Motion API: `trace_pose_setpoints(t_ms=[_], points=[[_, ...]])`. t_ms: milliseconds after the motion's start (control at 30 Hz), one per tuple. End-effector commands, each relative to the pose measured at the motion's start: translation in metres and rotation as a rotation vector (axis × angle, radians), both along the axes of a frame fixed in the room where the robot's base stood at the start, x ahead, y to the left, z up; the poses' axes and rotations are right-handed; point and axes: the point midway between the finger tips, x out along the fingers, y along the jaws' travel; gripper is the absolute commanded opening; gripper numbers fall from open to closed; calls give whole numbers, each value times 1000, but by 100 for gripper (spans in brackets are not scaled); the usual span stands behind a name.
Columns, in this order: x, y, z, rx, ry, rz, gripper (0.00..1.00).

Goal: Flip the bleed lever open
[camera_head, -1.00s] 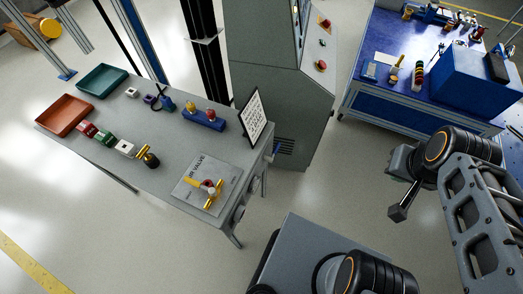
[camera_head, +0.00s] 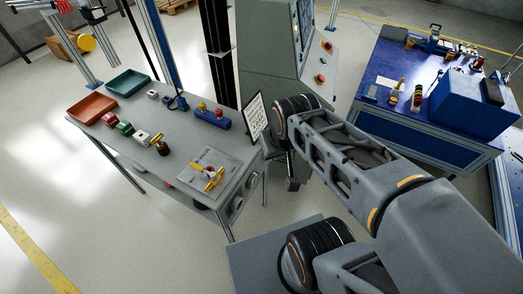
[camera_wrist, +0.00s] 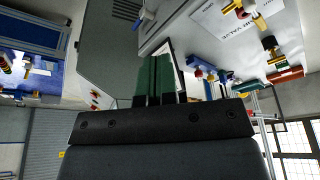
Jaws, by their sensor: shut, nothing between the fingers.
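The air valve plate (camera_head: 203,181) lies on the near right corner of the grey table, with a brass-yellow valve and a red part (camera_head: 211,174) on it. The plate also shows upside down at the top of the wrist view (camera_wrist: 210,12). I cannot tell for sure which part is the bleed lever; a small blue-tipped handle (camera_wrist: 147,17) sticks out at the table's edge in the wrist view. My gripper (camera_wrist: 156,60) is shut and empty, its fingers together. In the head view my gripper (camera_head: 293,184) hangs right of the table, apart from the valve.
A framed sign (camera_head: 255,117) stands at the table's right edge, near my arm. A grey cabinet (camera_head: 265,65) stands behind. Blue and red pieces (camera_head: 212,115) and two trays (camera_head: 92,107) are on the table. A blue workbench (camera_head: 420,120) is at right.

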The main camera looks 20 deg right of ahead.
Motion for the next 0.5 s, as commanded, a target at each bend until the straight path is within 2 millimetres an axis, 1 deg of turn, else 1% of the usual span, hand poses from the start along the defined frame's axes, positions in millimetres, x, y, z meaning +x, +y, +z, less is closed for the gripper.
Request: trace_pose_setpoints(t_ms=[367, 467, 500], points=[[0, 0, -1, 1, 1, 0, 0], [3, -2, -11, 11, 15, 15, 0], [6, -4, -19, 21, 26, 30, 0]])
